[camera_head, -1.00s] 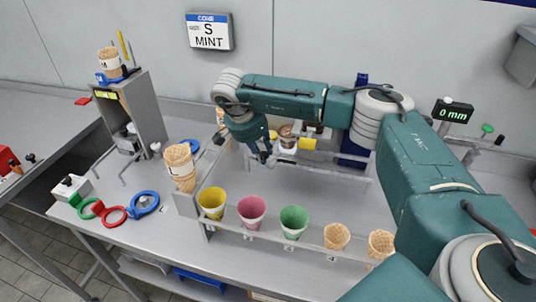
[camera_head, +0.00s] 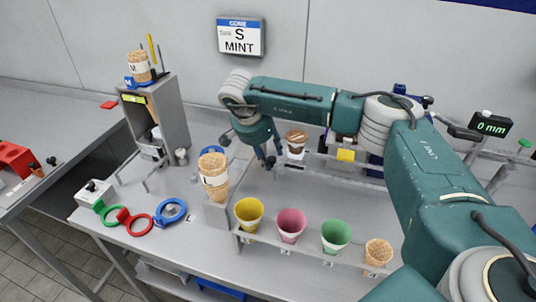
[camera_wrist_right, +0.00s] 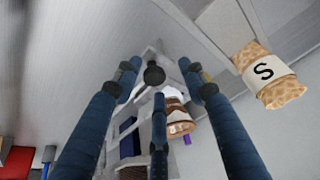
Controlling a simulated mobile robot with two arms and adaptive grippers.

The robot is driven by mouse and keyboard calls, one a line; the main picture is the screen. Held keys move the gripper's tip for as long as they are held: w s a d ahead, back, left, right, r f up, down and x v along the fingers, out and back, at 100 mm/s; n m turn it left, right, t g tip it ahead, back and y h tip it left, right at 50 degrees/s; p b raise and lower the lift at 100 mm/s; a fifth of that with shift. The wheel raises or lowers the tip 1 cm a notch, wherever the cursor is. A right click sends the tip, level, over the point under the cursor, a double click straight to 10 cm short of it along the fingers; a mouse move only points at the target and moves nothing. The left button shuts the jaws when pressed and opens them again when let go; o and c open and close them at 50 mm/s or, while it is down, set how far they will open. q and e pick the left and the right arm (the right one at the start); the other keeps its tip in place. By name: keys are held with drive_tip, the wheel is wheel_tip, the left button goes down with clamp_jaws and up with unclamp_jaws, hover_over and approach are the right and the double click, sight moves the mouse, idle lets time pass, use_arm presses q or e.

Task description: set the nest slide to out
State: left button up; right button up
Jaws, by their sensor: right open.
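My right gripper (camera_head: 268,160) hangs point-down over the middle of the bench, fingers spread and empty. In the right wrist view its blue fingers (camera_wrist_right: 157,78) stand around a black ball knob (camera_wrist_right: 154,74). The knob lies between the tips; contact cannot be told. I take the knob for the nest slide's handle, but no label shows. A grey metal frame lies behind it, and the slide's position cannot be read. A brown-topped cone in a white sleeve (camera_head: 296,141) stands just right of the gripper, also in the wrist view (camera_wrist_right: 178,118). My left gripper is out of view.
A wafer cone (camera_head: 214,178) stands on a grey post at left. Yellow (camera_head: 249,212), pink (camera_head: 291,223) and green (camera_head: 336,234) cups stand along the front rack. A cone marked S (camera_wrist_right: 270,75) is near the fingers. A wall sign (camera_head: 241,37) reads S MINT; a display (camera_head: 492,125) reads 0 mm.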

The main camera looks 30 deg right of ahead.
drive_tip(key=shift+r, duration=0.1)
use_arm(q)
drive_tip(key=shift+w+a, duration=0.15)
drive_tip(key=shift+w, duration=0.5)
use_arm(e)
drive_tip(key=v, duration=1.2)
